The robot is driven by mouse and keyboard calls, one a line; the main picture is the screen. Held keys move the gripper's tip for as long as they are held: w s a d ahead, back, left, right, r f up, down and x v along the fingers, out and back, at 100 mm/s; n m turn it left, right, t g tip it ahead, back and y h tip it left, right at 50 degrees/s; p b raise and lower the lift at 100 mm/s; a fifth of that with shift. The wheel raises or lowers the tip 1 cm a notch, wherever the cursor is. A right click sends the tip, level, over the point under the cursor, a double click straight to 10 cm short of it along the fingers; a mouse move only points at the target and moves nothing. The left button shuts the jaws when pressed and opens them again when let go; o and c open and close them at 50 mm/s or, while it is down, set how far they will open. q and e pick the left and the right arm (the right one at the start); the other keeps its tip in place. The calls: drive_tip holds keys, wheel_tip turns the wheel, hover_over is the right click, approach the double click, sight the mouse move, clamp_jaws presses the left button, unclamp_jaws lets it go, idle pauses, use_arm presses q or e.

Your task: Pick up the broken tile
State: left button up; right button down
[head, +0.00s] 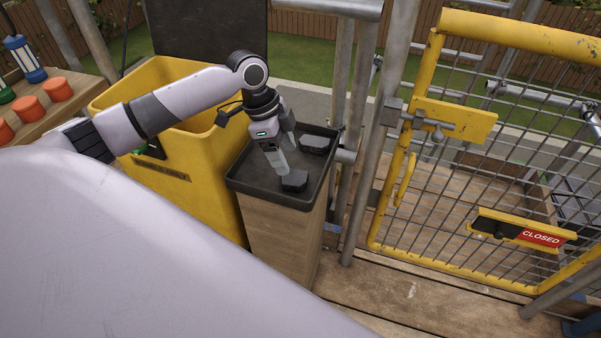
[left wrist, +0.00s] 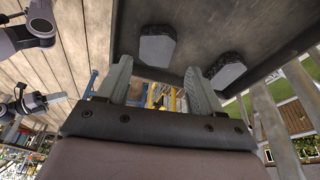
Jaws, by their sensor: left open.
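Two dark grey tile pieces lie apart in the black tray. The near piece (head: 294,181) is close to the tray's front right side, and the far piece (head: 315,144) is near the back right. Both show in the left wrist view, one piece (left wrist: 157,48) with a ragged dark edge and the other piece (left wrist: 228,70) to its right. My left gripper (head: 288,156) is over the tray, open and empty. One finger's tip is right by the near piece; contact is unclear. In the left wrist view my left gripper (left wrist: 157,67) has its fingers apart, with nothing between them.
The raised-rim black tray (head: 252,178) tops a wooden stand. A yellow bin (head: 190,190) stands left of it, under my arm. Scaffold poles (head: 360,110) and a yellow mesh gate (head: 480,150) with a "CLOSED" sign are to the right. Orange cups (head: 58,89) sit on a shelf at left.

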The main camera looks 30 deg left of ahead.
sight(294, 177)
use_arm(q)
drive_tip(key=x, duration=0.5)
drive_tip(key=shift+s+d+f, duration=0.1)
drive_tip(key=shift+s+f, duration=0.2)
drive_tip(key=shift+f, duration=0.05)
drive_tip(key=shift+d+f, duration=0.1)
drive_tip(key=shift+f, duration=0.1)
use_arm(e)
drive_tip(key=shift+s+f, duration=0.35)
use_arm(q)
drive_tip(key=shift+c, duration=1.2)
drive_tip(key=c, duration=0.7)
drive_tip(key=shift+w, duration=0.1)
use_arm(e)
drive_tip(key=shift+w+a+r, duration=0.1)
use_arm(q)
drive_tip(key=shift+r, duration=0.1)
